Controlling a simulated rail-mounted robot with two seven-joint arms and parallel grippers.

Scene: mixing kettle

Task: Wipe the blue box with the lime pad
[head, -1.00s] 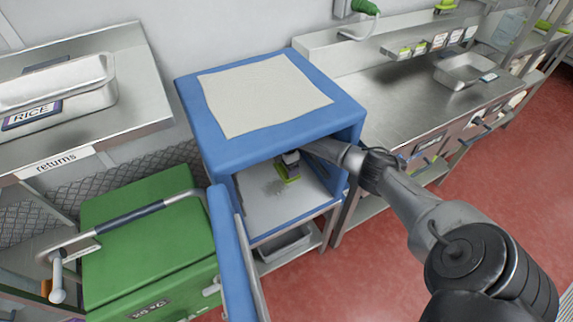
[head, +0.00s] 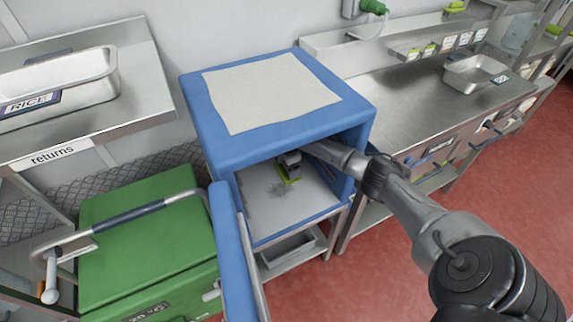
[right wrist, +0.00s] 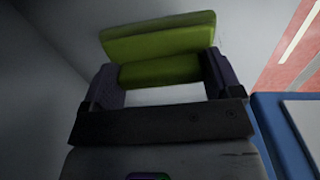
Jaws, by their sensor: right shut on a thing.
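The blue box (head: 222,125) stands with its door (head: 232,255) open toward the front left; its inside floor (head: 262,205) is pale grey with a darker smudge (head: 280,190) near the middle. My right arm reaches in through the open front. My right gripper (head: 288,168) is inside and shut on the lime pad (head: 291,180), which is low at the box floor. In the right wrist view the lime pad (right wrist: 158,42) sits between the two fingers of the gripper (right wrist: 160,85). Whether the pad touches the floor is hard to tell. My left gripper is not in view.
A pale cloth (head: 270,92) lies on the box top. A green box (head: 150,245) with a bar handle stands left of the door. A steel counter (head: 400,100) is to the right, a returns shelf (head: 130,90) with a RICE tray to the left.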

